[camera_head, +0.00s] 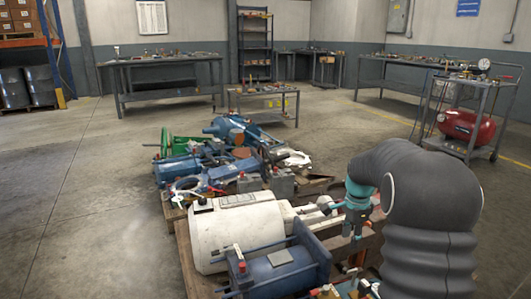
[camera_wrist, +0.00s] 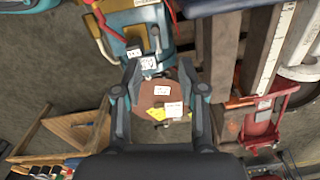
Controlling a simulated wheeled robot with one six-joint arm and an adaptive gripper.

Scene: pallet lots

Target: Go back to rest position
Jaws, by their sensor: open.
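My gripper (camera_head: 353,228) hangs pointing down at the end of my arm, over the right side of the near pallet load in the head view. In the wrist view my gripper (camera_wrist: 160,72) has its two fingers spread apart. A brown round part (camera_wrist: 161,101) with white labels and a yellow mark shows between and beyond the fingers. Nothing is held between them. How far the fingertips are above the parts cannot be told.
A white cylindrical machine (camera_head: 236,232) and a blue cylinder (camera_head: 280,268) lie on the near pallet. More blue machines (camera_head: 232,130) lie behind. A cart with a red tank (camera_head: 466,127) stands right. Workbenches (camera_head: 165,66) line the back. Floor at left (camera_head: 80,200) is clear.

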